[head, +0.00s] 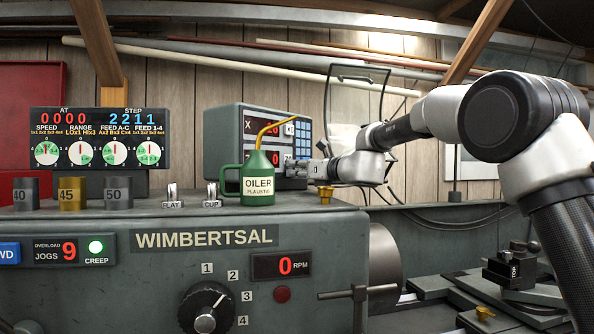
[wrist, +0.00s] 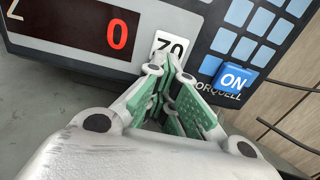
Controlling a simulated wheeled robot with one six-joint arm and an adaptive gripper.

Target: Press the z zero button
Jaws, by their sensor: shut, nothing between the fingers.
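The Z0 button (wrist: 171,44) is a white square with dark lettering, right of the Z display (wrist: 85,30), which reads a red 0. My gripper (wrist: 172,66) is shut and empty. Its green-padded fingers point at the button and cover its lower part; I cannot tell whether they touch it. In the head view, my gripper (head: 312,168) is at the lower right front of the grey readout box (head: 225,122). The oiler and my gripper hide the box's lower rows there, so the Z0 button does not show.
A blue ON button (wrist: 233,78) and a blue keypad (wrist: 255,30) lie right of my fingers. The green oiler (head: 258,180) with a yellow spout stands close left of my gripper. A brass cup (head: 325,195) stands below it on the lathe headstock (head: 150,215).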

